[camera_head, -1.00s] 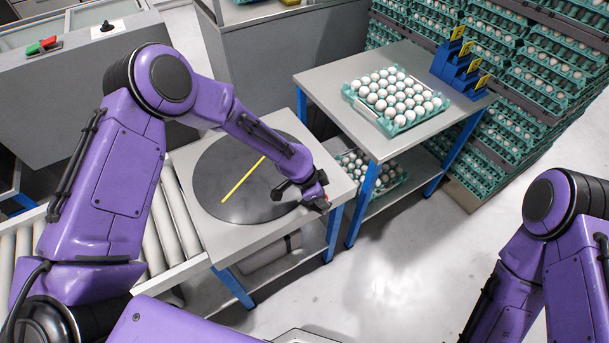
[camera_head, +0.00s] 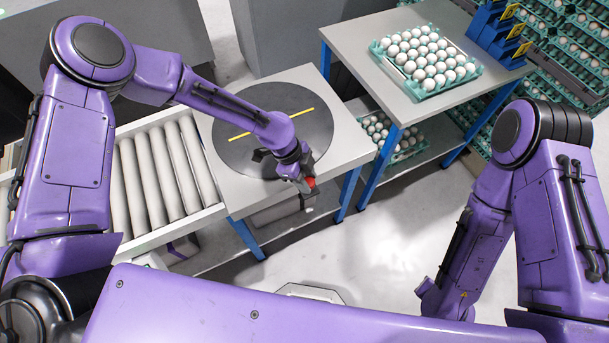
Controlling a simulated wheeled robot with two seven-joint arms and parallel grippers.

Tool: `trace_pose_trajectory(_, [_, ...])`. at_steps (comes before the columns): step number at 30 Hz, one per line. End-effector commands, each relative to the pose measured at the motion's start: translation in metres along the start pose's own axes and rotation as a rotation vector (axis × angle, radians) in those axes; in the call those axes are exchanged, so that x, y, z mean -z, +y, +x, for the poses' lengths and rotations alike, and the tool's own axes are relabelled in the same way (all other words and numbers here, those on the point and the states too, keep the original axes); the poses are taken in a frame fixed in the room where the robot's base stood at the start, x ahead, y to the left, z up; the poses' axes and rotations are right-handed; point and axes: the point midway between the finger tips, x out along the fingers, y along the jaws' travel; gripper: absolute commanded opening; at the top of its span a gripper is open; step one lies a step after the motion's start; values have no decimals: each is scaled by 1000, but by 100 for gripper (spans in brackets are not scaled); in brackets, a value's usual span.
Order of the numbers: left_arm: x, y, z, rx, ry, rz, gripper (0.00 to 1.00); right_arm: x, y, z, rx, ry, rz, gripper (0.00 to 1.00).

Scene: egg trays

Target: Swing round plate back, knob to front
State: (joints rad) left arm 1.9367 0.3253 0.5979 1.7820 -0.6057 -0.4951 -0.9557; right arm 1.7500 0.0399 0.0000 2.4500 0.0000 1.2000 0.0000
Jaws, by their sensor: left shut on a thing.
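The round dark grey plate (camera_head: 232,157) lies flat on a light grey table (camera_head: 345,140). A yellow line (camera_head: 300,114) runs across it, slanting up to the right. My left arm reaches over the plate from the left, and its forearm hides part of the line and plate. My left gripper (camera_head: 306,194) is at the plate's near edge, toward the table's front edge. A small red part (camera_head: 310,182) shows at the gripper. My right arm is at the right, away from the plate; its gripper is not seen.
A roller conveyor (camera_head: 160,180) adjoins the table on the left. On the right, another table (camera_head: 350,38) bears a green tray of white eggs (camera_head: 425,93) and blue holders (camera_head: 497,36). More eggs (camera_head: 395,138) sit on a shelf below. Open floor lies in front.

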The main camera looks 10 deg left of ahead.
Motion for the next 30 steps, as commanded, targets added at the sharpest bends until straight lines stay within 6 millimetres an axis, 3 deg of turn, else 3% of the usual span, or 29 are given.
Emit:
trace_pose_trajectory(9, [-4,4,1,-11,-8,3,0,0,0,0,0,0,0,31])
trace_pose_trajectory(10, [-4,4,1,-12,-8,3,49,0,0,0,0,0,0,31])
trace_pose_trajectory(12, [-4,4,1,-11,-8,3,64,0,0,0,0,0,0,31])
trace_pose_trajectory(22, [-2,1,-4,-5,-5,3,64,-1,0,1,0,0,0,31])
trace_pose_trajectory(30, [-4,2,-64,0,-4,2,64,-5,-1,11,0,0,0,31])
